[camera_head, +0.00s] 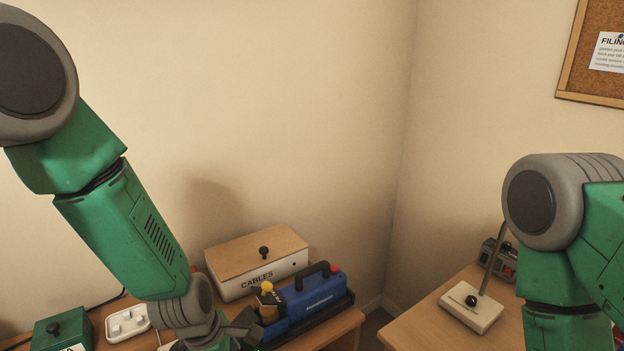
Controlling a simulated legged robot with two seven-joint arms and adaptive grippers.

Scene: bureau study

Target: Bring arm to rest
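My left arm, green with grey joints, comes in from the left and reaches down to the desk. My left gripper (243,327) is dark and only partly seen at the bottom edge, just left of a blue device (312,302) with a black handle. The wrist and the picture's edge hide most of its fingers, so I cannot tell whether it is open. A black and yellow item (268,298) stands close beside the gripper; contact cannot be made out. My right arm is bent at the right edge, and its gripper is out of view.
A white box marked CABLES (258,282) with a wooden lid stands behind the blue device. A green box (62,330) and a white power strip (127,323) lie at the left. A lever on a pale base (471,307) stands on the right desk (425,322), near my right arm.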

